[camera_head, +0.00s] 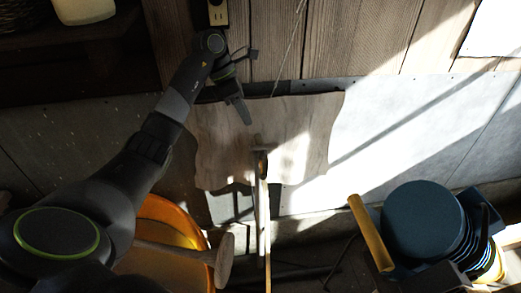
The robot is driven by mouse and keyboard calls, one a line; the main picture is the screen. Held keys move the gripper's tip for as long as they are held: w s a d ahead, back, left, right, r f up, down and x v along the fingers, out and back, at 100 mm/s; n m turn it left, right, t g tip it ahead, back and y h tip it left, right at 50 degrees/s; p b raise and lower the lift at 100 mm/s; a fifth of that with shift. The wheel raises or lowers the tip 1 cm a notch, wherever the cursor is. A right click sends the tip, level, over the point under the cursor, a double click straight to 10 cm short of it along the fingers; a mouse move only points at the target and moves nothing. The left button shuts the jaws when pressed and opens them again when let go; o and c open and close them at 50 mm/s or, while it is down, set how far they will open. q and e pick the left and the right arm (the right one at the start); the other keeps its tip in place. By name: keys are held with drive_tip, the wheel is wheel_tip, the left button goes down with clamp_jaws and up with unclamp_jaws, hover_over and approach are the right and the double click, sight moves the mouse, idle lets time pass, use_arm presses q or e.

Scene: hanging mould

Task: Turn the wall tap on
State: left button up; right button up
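My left arm comes in from the lower left, and my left gripper (240,106) hangs in front of the wall, pointing down over the upper part of a wavy-edged wooden board (313,130). Its fingers are dark and seen too edge-on to tell whether there is a gap. I see nothing clearly held. I cannot pick out a wall tap for certain. A small brown T-shaped piece (260,143) sits at the top of an upright wooden bar, to the lower right of the gripper and apart from it; what it is I cannot tell. My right gripper is not in view.
A yellowish wall box (217,13) is above the gripper. An orange tub (164,213) and a wooden-handled tool (224,260) are low left. A blue round-topped object (422,220) with a yellow bar (370,232) stands lower right. The sunlit grey wall (410,120) is clear.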

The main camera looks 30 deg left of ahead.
sight(264, 149)
use_arm(q)
drive_tip(key=shift+b+x, duration=3.3)
drive_tip(key=shift+x, duration=2.15)
drive_tip(key=shift+d, duration=0.1)
drive_tip(key=shift+c, duration=0.2)
clamp_jaws()
